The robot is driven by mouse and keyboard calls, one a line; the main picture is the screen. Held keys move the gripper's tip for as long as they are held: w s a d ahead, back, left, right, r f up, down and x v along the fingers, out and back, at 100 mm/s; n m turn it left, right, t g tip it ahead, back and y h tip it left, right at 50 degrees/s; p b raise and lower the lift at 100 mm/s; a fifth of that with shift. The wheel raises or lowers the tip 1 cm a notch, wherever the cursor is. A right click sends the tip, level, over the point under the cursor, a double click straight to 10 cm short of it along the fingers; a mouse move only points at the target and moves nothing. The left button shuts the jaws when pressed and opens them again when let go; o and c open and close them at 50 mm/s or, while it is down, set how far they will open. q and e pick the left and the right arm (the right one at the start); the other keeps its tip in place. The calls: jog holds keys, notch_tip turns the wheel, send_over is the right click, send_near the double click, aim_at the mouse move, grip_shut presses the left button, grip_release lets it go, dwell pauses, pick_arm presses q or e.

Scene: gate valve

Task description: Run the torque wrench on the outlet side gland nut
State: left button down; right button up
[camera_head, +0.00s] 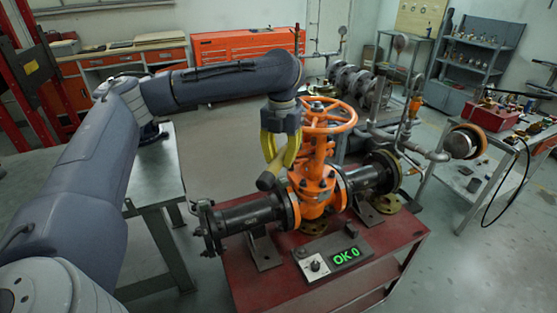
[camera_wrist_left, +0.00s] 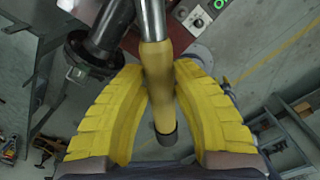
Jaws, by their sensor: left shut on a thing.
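My left gripper (camera_head: 276,168) has yellow fingers and is shut on the yellow grip of the torque wrench (camera_head: 267,181), just left of the orange gate valve (camera_head: 312,192). In the left wrist view the fingers (camera_wrist_left: 160,78) close on both sides of the wrench grip (camera_wrist_left: 158,90), and its silver shaft (camera_wrist_left: 152,20) runs to the top edge. The wrench head is hidden in the head view and out of frame in the wrist view. The gland nuts are too small and partly covered to tell apart. My right gripper is not in view.
An orange handwheel (camera_head: 328,128) tops the valve. Black flanged pipes (camera_head: 248,214) extend both ways above a red cart (camera_head: 240,275). A box with a green "OK 0" display (camera_head: 346,256) sits in front. A grey table (camera_head: 155,178) stands left, a cluttered bench (camera_head: 480,152) right.

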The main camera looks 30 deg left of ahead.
aim_at(286, 146)
pick_arm(q)
jog(key=shift+w+a, duration=0.2)
jog(key=shift+w, duration=0.7)
jog(key=shift+w+a, duration=0.15)
jog(key=shift+w, duration=1.2)
jog(key=shift+f, duration=1.55)
dwell(1.9)
jog(key=shift+r, duration=0.4)
dwell(0.8)
jog(key=shift+r, duration=1.1)
jog(key=shift+s, duration=0.1)
